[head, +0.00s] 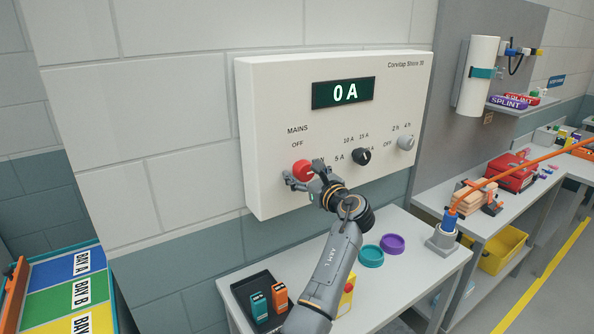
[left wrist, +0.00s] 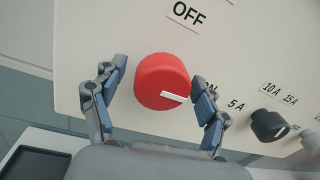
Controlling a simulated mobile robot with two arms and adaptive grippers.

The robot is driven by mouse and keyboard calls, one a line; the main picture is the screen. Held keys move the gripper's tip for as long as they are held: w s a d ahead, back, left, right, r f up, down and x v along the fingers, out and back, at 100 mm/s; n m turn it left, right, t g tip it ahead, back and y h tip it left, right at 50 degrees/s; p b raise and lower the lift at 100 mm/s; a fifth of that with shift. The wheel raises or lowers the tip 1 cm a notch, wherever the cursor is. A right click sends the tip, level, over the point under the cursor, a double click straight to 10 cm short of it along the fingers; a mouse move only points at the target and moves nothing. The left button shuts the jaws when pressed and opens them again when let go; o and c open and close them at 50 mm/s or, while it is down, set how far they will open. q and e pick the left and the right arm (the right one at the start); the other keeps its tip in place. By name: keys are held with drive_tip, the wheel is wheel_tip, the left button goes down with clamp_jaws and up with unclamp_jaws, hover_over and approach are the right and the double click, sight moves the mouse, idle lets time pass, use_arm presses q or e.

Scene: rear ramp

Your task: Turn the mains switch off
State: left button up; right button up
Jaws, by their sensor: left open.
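The mains switch is a round red knob (head: 302,169) on the lower left of the cream control panel (head: 290,95). It also shows large in the left wrist view (left wrist: 160,76). Its white pointer mark points right, towards the partly hidden ON label; the OFF label (left wrist: 188,15) is above the knob. My left gripper (head: 303,175) is open, with one finger on each side of the knob. In the left wrist view the right finger is very close to the knob's edge; I cannot tell whether it touches. My right gripper is not in view.
The panel display (head: 343,92) reads 0 A. A black dial (head: 362,156) and a grey dial (head: 406,142) sit right of the knob. Below, the table holds a black tray (head: 240,292), a teal ring (head: 371,256) and a purple ring (head: 393,244).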

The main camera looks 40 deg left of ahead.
use_arm(q)
drive_tip(key=shift+s+d+r, duration=0.15)
drive_tip(key=shift+d+r, duration=0.05)
drive_tip(key=shift+d, duration=0.1)
drive_tip(key=shift+c, duration=1)
drive_tip(key=c, duration=0.9)
drive_tip(key=shift+c, duration=0.2)
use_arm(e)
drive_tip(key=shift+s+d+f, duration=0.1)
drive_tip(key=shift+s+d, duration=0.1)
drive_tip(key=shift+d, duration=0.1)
